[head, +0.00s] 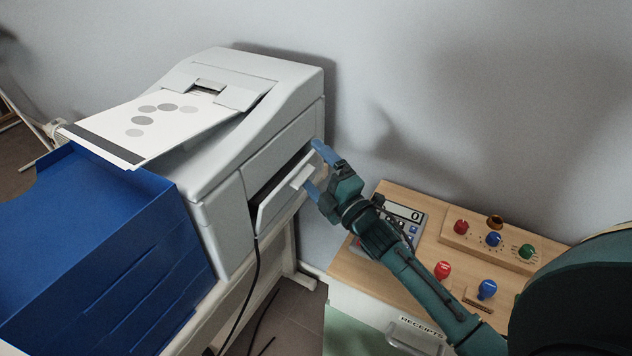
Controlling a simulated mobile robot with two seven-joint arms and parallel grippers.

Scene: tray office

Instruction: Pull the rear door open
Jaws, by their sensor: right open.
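A grey-white printer (220,140) stands at the left centre. Its rear door (281,199), low on the side facing right, is tilted partly open, with a dark gap along its top edge. A small pale handle (301,174) sticks out from the door near its upper right. My right gripper (316,171) is open at the door, its two blue fingertips spread on either side of the handle's outer end. I cannot tell whether a finger touches the door or handle. My left gripper is not in view.
Blue stacked trays (110,250) stand left of the printer, and a printed sheet (150,122) lies on its top. A wooden cabinet top (440,245) at the right carries a calculator (405,214), coloured knobs and stamps. A black cable (256,275) hangs below the door.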

